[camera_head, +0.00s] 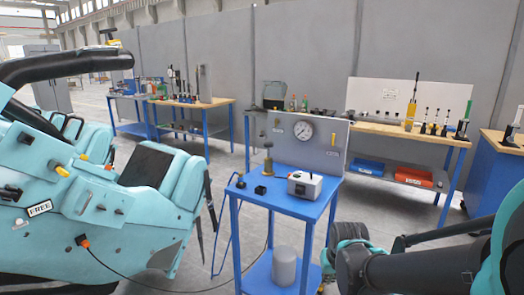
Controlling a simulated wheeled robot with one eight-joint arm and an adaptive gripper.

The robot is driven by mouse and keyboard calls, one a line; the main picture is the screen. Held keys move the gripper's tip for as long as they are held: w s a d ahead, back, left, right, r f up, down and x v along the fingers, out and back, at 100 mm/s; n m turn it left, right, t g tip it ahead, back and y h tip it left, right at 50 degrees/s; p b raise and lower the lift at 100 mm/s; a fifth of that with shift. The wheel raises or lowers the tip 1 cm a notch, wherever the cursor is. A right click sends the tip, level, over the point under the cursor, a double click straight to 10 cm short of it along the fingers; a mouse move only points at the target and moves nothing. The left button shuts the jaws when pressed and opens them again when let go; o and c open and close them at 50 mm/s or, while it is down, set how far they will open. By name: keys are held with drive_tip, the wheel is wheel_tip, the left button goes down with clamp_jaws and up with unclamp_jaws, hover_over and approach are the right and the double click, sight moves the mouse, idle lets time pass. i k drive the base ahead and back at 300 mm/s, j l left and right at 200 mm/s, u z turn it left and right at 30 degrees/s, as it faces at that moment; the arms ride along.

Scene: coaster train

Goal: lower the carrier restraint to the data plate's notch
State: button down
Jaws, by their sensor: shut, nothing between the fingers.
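The teal coaster carrier stands at the left with its side panel (75,180) facing me. A thick black padded bar (70,64), which looks like the restraint, arches over the seat at the upper left. It is raised well above the side panel, and its left end is cut off by the frame. A small white label reading FREE (40,208) is on the side panel. A raised teal plate (85,192) with small fittings sits right of it; I cannot make out a notch. My arm crosses the lower right, away from the carrier.
A blue test stand (300,205) with a gauge (303,131) stands between the carrier and my arm. A cable (150,291) runs from the carrier's orange plug (84,242) along the floor. Workbenches (400,130) with tools line the grey back wall.

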sight(15, 73)
drive_tip(key=u, duration=1.35)
